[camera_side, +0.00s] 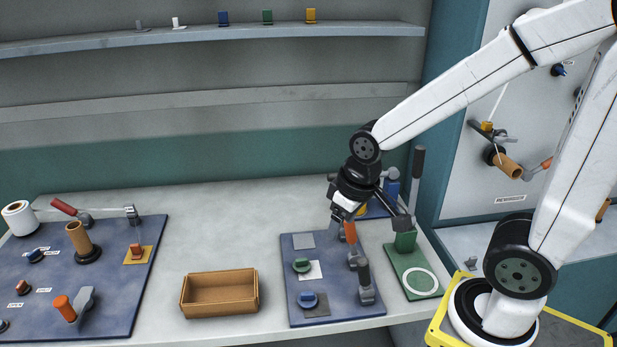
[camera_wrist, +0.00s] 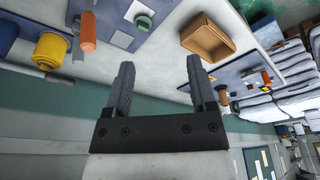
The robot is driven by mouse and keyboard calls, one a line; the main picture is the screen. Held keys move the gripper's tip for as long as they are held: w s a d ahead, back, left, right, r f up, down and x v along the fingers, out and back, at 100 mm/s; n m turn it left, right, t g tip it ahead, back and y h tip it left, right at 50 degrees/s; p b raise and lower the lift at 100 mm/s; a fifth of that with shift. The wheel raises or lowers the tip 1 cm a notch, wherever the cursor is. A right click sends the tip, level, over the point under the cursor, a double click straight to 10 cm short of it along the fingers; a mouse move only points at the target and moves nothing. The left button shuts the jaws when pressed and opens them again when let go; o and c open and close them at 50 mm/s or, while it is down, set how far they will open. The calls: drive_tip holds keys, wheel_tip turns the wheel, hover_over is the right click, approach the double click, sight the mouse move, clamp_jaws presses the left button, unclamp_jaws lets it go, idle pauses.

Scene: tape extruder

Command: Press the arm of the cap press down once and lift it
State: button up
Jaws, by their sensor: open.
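A green stand (camera_side: 405,242) with a tall dark lever (camera_side: 418,172) is at the right end of the bench in the side view. It looks like the cap press, though no label shows. The lever stands upright. A white ring (camera_side: 419,281) marks its green base plate. My gripper (camera_side: 372,213) is just left of the stand, above the back of the right blue board, apart from the lever. In the wrist view my gripper (camera_wrist: 160,65) is open, with nothing between its fingers. I cannot tell the lever clearly in the wrist view.
The right blue board (camera_side: 335,310) carries an orange-handled part (camera_side: 350,232) close below my gripper. A blue block (camera_side: 391,190) stands behind the gripper. An empty cardboard box (camera_side: 220,293) and a left blue board (camera_side: 110,290) lie further left. Bare bench lies behind the box.

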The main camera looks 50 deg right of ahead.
drive_tip(key=w+d+n+t+h, duration=0.3)
drive_tip(key=w+d+n+t, duration=0.35)
drive_tip(key=w+d, duration=0.75)
drive_tip(key=d+n+t+h, duration=0.4)
drive_tip(key=d+n+t, duration=0.3)
drive_tip(key=d, duration=0.8)
approach(335, 175)
drive_tip(key=w+d+f, duration=0.2)
drive_tip(key=w+d, duration=0.1)
drive_tip(key=shift+a+r+t, duration=0.1)
drive_tip(key=shift+a+t, duration=0.05)
drive_tip(key=shift+t, duration=0.1)
drive_tip(key=shift+x, duration=3.8)
